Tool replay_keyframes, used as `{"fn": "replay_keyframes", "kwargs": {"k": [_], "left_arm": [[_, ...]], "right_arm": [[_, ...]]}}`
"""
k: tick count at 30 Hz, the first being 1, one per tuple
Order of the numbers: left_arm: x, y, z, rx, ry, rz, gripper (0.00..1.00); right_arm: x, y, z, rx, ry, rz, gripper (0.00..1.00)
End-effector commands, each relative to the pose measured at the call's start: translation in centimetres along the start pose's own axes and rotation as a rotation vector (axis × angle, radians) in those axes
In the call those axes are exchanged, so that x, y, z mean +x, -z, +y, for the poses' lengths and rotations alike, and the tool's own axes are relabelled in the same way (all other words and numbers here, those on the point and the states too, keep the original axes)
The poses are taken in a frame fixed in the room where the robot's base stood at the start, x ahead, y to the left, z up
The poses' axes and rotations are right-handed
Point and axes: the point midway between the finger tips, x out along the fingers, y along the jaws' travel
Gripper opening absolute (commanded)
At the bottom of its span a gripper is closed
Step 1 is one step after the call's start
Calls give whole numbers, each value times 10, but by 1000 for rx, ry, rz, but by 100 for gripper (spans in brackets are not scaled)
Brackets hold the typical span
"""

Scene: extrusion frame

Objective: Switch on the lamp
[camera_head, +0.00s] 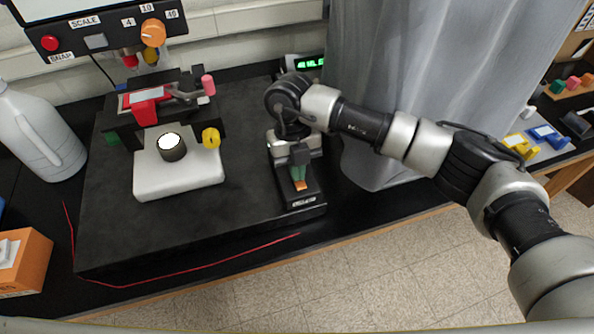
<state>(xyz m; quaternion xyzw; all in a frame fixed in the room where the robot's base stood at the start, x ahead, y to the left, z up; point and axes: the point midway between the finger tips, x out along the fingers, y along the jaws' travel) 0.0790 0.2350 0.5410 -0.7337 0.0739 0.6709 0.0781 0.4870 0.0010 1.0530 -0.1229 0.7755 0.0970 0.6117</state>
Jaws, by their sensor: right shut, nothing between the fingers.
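A small black switch box (302,201) with a pale label stands at the right of the dark slab. My right gripper (299,165) points down over the box, shut and empty, with its tips close to an orange piece (300,185) on the box's top. I cannot tell whether the tips touch it. A short black cylinder with a bright white round top (171,142) sits on a white block (180,183) to the left. It looks like a lamp, and its top appears lit. The gripper hides part of the switch box. My left gripper is not in view.
A red-topped stage with pink and yellow knobs (211,138) stands behind the white block. A green-digit display (309,63) is behind my right wrist. A grey curtain (420,60), a white bottle (40,132) and an orange box (24,262) flank the slab. A red wire (190,267) runs along the front.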

Motion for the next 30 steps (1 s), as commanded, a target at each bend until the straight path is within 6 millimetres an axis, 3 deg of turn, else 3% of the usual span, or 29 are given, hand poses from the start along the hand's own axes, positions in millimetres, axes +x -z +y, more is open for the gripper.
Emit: {"fn": "replay_keyframes", "kwargs": {"k": [30], "left_arm": [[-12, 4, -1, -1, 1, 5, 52]], "right_arm": [[-5, 16, -1, 1, 0, 1, 0]]}}
